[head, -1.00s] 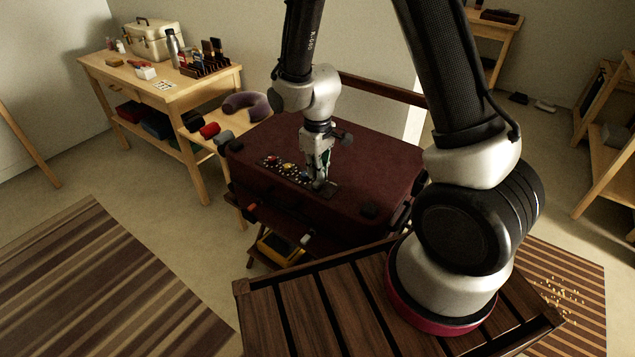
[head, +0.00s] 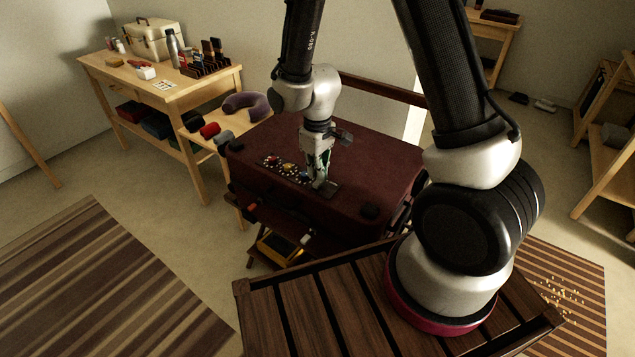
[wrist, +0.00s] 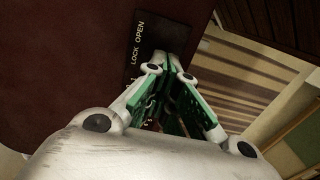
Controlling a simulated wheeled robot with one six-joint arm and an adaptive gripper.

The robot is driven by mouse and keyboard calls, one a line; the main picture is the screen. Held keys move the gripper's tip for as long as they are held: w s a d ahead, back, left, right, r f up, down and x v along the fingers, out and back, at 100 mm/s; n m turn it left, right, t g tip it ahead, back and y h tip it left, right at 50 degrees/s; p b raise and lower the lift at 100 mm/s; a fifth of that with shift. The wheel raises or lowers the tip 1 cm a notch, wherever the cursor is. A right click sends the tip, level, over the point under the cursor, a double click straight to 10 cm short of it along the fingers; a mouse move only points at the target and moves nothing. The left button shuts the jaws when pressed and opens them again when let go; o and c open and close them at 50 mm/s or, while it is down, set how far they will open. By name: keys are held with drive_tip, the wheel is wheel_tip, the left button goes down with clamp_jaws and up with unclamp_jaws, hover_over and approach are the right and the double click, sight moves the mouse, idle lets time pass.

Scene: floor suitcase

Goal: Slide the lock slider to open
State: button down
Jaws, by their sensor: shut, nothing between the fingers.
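A dark red suitcase (head: 375,165) lies flat on a stand. A dark lock plate (head: 333,188) sits on its top near the front edge; in the wrist view the lock plate (wrist: 150,32) carries the words "LOCK" and "OPEN". My gripper (head: 322,184) points down at the plate with its fingertips at or very near it. In the wrist view my gripper (wrist: 168,62) has its green-padded fingers together at the plate's edge, with nothing seen between them. The lock slider itself is hidden by the fingers, and I cannot tell whether they touch it.
A panel with colourful small parts (head: 283,167) lies left of my gripper on the suitcase. A wooden slatted surface (head: 300,310) is in front. A wooden table (head: 150,80) with tools and a case stands back left. A striped rug (head: 90,280) covers the left floor.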

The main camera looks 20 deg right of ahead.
sight(328, 191)
drive_tip(key=shift+f, duration=0.85)
idle(0.6)
drive_tip(key=shift+s+d, duration=0.4)
drive_tip(key=shift+s, duration=0.2)
drive_tip(key=shift+s+d, duration=0.65)
drive_tip(key=shift+s, duration=0.15)
drive_tip(key=shift+r, duration=3.05)
